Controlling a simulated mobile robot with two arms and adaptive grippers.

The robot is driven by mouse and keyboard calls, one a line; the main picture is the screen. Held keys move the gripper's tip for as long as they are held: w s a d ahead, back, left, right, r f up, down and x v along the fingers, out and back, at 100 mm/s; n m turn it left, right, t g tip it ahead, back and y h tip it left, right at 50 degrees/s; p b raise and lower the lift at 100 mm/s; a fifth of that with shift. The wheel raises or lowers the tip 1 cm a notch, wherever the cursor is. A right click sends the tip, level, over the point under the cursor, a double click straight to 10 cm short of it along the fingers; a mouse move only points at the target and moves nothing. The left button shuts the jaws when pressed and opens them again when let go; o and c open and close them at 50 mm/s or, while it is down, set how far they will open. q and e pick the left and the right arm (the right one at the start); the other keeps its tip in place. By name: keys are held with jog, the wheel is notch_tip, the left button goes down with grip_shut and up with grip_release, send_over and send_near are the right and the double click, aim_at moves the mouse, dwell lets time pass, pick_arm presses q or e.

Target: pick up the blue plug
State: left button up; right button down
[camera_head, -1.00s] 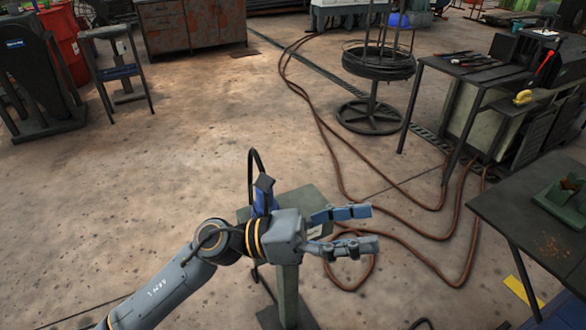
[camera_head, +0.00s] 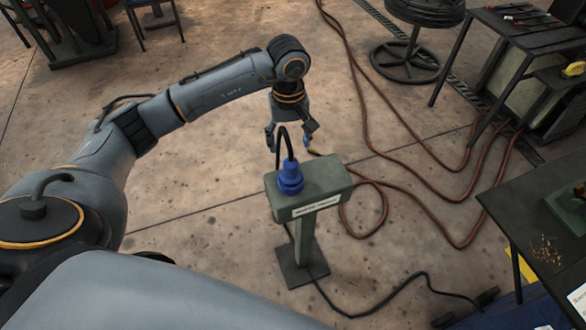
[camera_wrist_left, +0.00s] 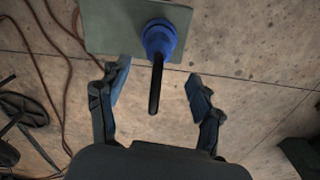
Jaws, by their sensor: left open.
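The blue plug (camera_head: 290,178) stands upright on top of a grey-green pedestal (camera_head: 328,181), with a black cable arching up from its top. In the left wrist view the blue plug (camera_wrist_left: 159,38) sits at the upper middle, its black cable pointing toward the palm. My left gripper (camera_head: 288,143) is open and empty, pointing down just behind and above the plug in the head view. In the left wrist view its two fingers (camera_wrist_left: 158,88) are spread to either side of the cable, short of the plug. My right gripper is not in view.
Brown hoses (camera_head: 385,200) run over the floor right of the pedestal. A black cable (camera_head: 375,310) lies by its foot. A dark table (camera_head: 520,205) stands at the right, and a tool table (camera_head: 510,35) behind it.

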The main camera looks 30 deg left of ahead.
aim_at(290, 160)
pick_arm(q)
notch_tip(290, 160, down, 4)
jog(key=shift+r, duration=0.1)
jog(key=shift+f+p, duration=0.5)
jog(key=shift+p, duration=0.05)
notch_tip(290, 160, down, 4)
jog(key=shift+r+p, duration=0.2)
jog(key=shift+p, duration=0.5)
jog(key=shift+w+f, duration=0.1)
jog(key=shift+f, duration=0.35)
jog(key=shift+c, duration=0.4)
grip_shut()
jog(key=shift+r, duration=0.1)
